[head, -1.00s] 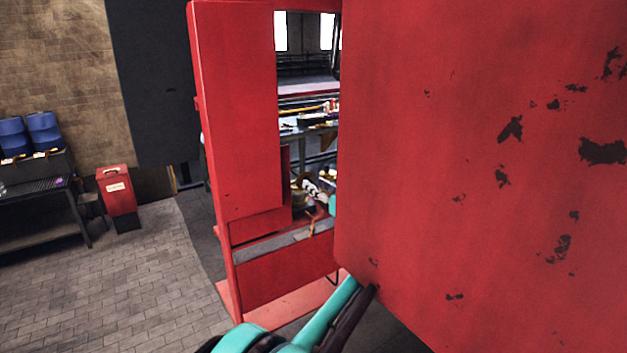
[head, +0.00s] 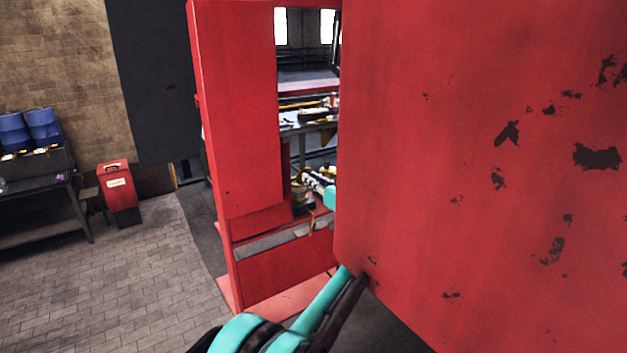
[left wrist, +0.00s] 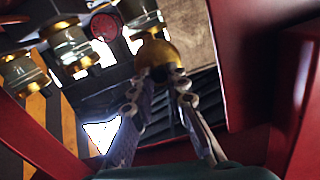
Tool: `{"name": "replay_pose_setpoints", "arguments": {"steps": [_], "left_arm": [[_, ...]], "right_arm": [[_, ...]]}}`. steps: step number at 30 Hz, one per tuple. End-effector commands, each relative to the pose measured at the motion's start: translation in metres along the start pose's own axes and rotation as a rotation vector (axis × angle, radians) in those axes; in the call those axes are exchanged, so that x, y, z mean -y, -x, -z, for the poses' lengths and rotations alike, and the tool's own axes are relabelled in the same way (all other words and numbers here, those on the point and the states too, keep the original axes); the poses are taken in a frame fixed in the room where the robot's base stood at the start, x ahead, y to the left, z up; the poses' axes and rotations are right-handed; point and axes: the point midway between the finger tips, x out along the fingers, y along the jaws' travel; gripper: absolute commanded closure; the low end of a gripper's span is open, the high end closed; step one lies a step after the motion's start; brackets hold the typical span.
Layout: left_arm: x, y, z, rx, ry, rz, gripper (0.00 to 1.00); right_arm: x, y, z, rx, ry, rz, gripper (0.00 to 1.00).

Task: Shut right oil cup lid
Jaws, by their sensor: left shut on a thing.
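In the left wrist view, several oil cups with glass bodies and brass fittings stand at the top left, among them one oil cup (left wrist: 66,42) and another at the left edge (left wrist: 20,72). A rounded brass lid (left wrist: 160,54) sits at the top middle, close below a further glass and brass cup (left wrist: 140,14). My left gripper (left wrist: 160,76) has its fingertips together on this brass lid. In the head view my left gripper (head: 316,182) shows small in the gap between red panels. The big red panel hides most of its arm. My right gripper is not in view.
A large chipped red panel (head: 480,150) fills the right of the head view. A red upright frame (head: 240,110) stands left of the gap. A red bin (head: 117,190) and dark bench (head: 40,185) stand further left. The paved floor (head: 120,275) there is clear.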

Motion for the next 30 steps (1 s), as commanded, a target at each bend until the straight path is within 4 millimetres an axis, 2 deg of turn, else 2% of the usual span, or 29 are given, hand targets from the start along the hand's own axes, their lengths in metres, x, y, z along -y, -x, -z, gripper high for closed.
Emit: {"name": "replay_pose_setpoints", "arguments": {"steps": [12, 21, 30], "left_arm": [[0.003, -0.012, 0.02, 0.257, -0.006, -0.038, 1.0], [0.003, -0.024, 0.026, 0.458, -0.014, -0.069, 1.0], [0.003, -0.031, 0.026, 0.566, -0.019, -0.087, 1.0]], "right_arm": [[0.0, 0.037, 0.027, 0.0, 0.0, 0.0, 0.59], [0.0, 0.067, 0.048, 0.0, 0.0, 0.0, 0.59], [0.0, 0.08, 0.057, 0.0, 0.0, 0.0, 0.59]]}}
